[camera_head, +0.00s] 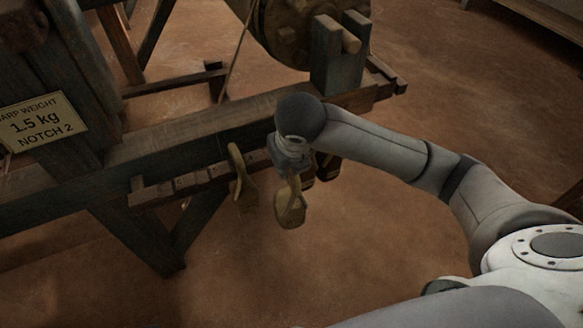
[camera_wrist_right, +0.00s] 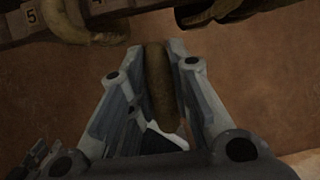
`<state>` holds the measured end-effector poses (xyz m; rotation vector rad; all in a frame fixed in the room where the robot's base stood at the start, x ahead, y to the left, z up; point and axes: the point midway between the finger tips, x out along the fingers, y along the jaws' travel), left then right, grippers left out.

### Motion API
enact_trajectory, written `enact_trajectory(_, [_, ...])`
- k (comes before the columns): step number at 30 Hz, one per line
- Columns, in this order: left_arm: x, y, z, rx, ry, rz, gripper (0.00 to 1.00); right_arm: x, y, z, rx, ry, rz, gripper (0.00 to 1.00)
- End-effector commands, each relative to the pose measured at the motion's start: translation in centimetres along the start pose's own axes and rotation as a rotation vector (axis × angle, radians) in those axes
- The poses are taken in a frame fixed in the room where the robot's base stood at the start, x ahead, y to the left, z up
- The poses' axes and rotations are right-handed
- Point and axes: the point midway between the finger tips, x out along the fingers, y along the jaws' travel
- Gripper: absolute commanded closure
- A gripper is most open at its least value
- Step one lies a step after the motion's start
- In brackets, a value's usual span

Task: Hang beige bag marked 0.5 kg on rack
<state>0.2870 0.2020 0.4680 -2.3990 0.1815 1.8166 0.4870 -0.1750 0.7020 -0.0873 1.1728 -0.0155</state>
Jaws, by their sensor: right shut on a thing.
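My right gripper (camera_head: 290,170) is shut on a beige bag (camera_head: 291,205), which hangs below it in the head view, in front of the rack and apart from the floor. In the right wrist view, a brown upright part of the held bag (camera_wrist_right: 160,85) is between the fingers (camera_wrist_right: 152,48). Any weight mark on it is not readable. The rack (camera_head: 172,188) is a notched wooden rail along the loom beam; number tags 5 and 4 show in the right wrist view. My left gripper is not in view.
Another beige bag (camera_head: 242,180) hangs at the rack just left of the held one. Darker bags (camera_head: 328,168) hang to the right, partly behind my gripper. A sign (camera_head: 40,122) reads 1.5 kg, notch 2. The floor in front is clear.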

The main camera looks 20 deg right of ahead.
Motion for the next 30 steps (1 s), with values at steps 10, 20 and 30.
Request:
enact_trajectory(10, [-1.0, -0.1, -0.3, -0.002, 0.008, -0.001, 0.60, 1.2, 0.0, 2.5, 0.001, -0.003, 0.001, 1.00])
enact_trajectory(20, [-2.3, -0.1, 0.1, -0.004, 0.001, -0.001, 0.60, 2.4, 0.1, 4.7, 0.001, -0.003, 0.001, 1.00])
enact_trajectory(30, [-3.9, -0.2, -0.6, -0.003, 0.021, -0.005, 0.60, 3.4, 0.1, 7.1, 0.002, -0.003, 0.001, 1.00])
